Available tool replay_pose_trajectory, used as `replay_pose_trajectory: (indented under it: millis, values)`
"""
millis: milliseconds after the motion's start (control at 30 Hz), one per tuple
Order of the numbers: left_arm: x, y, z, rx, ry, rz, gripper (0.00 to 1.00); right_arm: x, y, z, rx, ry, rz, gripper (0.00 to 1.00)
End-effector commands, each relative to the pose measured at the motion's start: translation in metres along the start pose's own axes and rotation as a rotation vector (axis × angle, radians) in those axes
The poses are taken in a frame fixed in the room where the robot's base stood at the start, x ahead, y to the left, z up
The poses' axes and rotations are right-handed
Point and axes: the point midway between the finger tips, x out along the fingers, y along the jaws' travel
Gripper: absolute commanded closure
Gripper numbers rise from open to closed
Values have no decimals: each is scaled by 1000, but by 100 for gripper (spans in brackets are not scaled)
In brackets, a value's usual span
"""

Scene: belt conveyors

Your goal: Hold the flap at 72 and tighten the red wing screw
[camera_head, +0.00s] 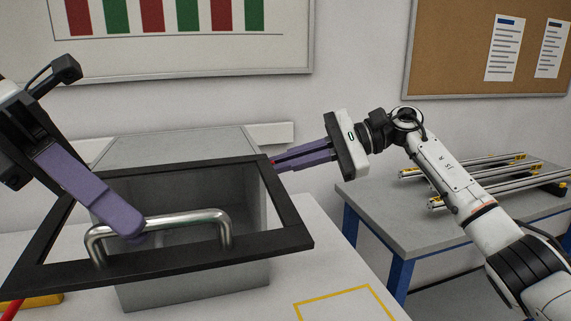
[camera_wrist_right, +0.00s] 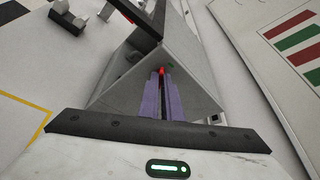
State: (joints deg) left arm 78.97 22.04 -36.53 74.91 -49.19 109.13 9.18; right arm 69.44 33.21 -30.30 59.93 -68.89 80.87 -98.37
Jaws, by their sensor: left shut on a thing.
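The flap is a black frame (camera_head: 170,262) with a see-through middle, tilted out over the front of a grey box (camera_head: 195,285). A silver bar handle (camera_head: 190,217) is on its near side. My left gripper (camera_head: 135,228) is shut on the left part of the handle; its fingers hide part of the bar. The red wing screw (camera_wrist_right: 162,71) is mostly hidden, a red spot at the box side. My right gripper (camera_head: 275,163) points at it, its two purple fingers close together with their tips at the red spot. I cannot tell whether they grip it. No angle reading is legible.
A grey table with blue legs (camera_head: 385,205) at the right bears metal rails (camera_head: 480,182). A yellow outlined square (camera_head: 345,292) on the white table is empty. A whiteboard and a corkboard (camera_head: 455,50) are on the wall behind.

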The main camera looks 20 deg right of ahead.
Motion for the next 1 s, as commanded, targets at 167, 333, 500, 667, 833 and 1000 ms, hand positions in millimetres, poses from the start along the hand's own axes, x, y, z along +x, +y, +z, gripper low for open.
replay_pose_trajectory:
  millis: [167, 333, 500, 667, 833, 1000]
  values:
    - [1, 0, 1, 0, -3, -1, 100, 3, -3, 2, 150, -5, 65, 100]
    - [1, 0, 1, 0, -3, -1, 100, 3, -4, 2, 283, -4, 120, 100]
    - [1, 0, 2, 1, -3, -1, 100, 4, -5, 2, 389, -5, 166, 100]
    - [1, 0, 2, 1, -3, -1, 100, 5, -6, 1, 461, -5, 196, 100]
    - [1, 0, 2, 1, -4, -1, 100, 4, -5, 0, 505, -4, 214, 100]
    - [1, 0, 2, 1, -4, -1, 100, 5, -5, 1, 523, -4, 223, 100]
